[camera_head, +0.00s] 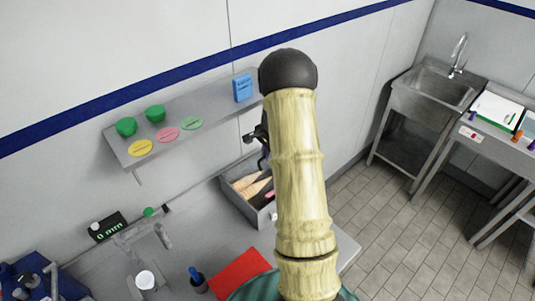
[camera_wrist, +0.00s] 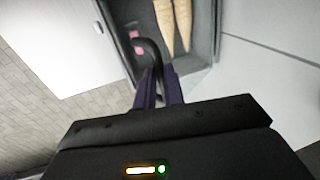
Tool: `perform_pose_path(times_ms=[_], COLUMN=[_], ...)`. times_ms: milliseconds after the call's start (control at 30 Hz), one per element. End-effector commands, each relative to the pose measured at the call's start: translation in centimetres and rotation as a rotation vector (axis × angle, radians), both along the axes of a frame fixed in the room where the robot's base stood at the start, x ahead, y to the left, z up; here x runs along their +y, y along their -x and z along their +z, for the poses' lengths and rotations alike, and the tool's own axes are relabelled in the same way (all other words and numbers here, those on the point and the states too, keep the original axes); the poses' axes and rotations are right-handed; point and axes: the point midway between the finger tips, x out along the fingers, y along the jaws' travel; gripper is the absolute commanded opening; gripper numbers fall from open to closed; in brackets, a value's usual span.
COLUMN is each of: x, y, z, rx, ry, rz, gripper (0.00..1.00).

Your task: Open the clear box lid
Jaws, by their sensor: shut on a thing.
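A grey box (camera_head: 262,217) stands on the counter, with pale tan cones (camera_head: 250,186) inside; the cones (camera_wrist: 173,22) also show in the wrist view. My gripper (camera_head: 262,143) is above the box, partly hidden behind my arm in the head view. In the wrist view, my gripper's dark purple fingers (camera_wrist: 160,86) are shut on a black curved handle (camera_wrist: 150,48) over the box. The clear lid itself is hard to make out, so I cannot tell its angle.
A wall shelf (camera_head: 190,113) with green bowls, coloured discs and a blue box (camera_head: 242,88) is behind. A pink item (camera_wrist: 135,40) lies in the box. A red sheet (camera_head: 240,270) and a dark cup (camera_head: 198,281) are in front. A sink (camera_head: 437,90) stands far right.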

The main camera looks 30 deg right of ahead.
Motion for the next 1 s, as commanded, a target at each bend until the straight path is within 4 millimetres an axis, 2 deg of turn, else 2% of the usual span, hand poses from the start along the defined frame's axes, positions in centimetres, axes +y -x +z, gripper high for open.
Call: perform_pose_path(times_ms=[33,67,133,167,667,867,1000], x=[0.7,0.7,0.6,0.5,0.2,0.0,-0.1], y=[-0.4,-0.4,-0.4,-0.3,0.0,0.5,1.1], z=[-0.4,-0.4,-0.4,-0.3,0.5,2.9,5.3], rx=[-0.006,-0.005,-0.004,-0.003,-0.004,-0.005,-0.006], ry=[-0.006,-0.005,-0.005,-0.005,-0.001,0.0,0.001], rz=[0.006,0.006,0.005,0.004,0.003,0.002,0.003], gripper=[0.0,0.16,0.3,0.33,0.33,0.33,0.33])
